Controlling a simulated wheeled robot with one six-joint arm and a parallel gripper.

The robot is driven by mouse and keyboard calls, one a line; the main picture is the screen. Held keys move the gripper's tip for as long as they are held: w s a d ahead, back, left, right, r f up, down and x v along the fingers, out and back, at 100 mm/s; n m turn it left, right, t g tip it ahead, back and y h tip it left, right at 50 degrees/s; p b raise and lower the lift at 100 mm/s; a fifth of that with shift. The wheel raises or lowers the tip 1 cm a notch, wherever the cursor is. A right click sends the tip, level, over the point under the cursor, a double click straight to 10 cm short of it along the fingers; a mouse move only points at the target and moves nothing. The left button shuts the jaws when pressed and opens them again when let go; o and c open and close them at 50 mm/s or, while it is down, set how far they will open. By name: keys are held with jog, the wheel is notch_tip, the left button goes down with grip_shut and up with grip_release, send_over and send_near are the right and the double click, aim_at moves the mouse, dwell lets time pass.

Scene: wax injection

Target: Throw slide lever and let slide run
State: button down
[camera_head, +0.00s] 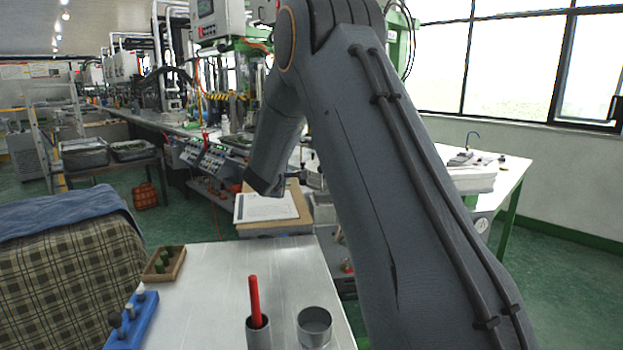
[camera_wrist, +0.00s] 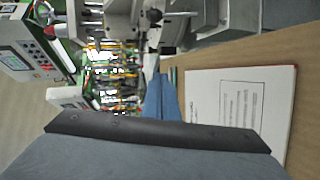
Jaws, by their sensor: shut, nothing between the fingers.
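My gripper (camera_wrist: 165,92) shows in the wrist view as narrow blue-grey fingers together beyond the dark-edged wrist part. It is shut and holds nothing. In the head view my arm hides it. Green-framed machines with control boxes (camera_wrist: 25,57) stand at the left of the wrist view, which is turned on its side. In the head view a control box (camera_head: 217,18) with a small screen sits at the top, partly behind my arm. I cannot make out the slide lever or the slide in either view.
A printed sheet (camera_head: 266,206) lies on a cardboard-coloured surface beyond the metal table (camera_head: 215,280). On the table are a red stick in a metal cup (camera_head: 258,335), another cup (camera_head: 314,326), a blue holder (camera_head: 133,322) and a wooden tray (camera_head: 164,264). The table's middle is clear.

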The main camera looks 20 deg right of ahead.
jog(key=d+h, duration=0.1)
jog(key=w+d+h, duration=0.1)
jog(key=d, duration=0.1)
jog(key=shift+w+d+g+b, duration=0.1)
jog(key=shift+w+g+b, duration=0.05)
jog(key=shift+g+b, duration=0.2)
jog(key=shift+w+f, duration=0.1)
jog(key=w+d+f+p, duration=0.1)
jog(key=w+d+p, duration=0.1)
jog(key=d, duration=0.6)
jog(key=shift+w+d+f, duration=0.2)
jog(key=shift+w, duration=0.65)
jog(key=shift+a, duration=0.2)
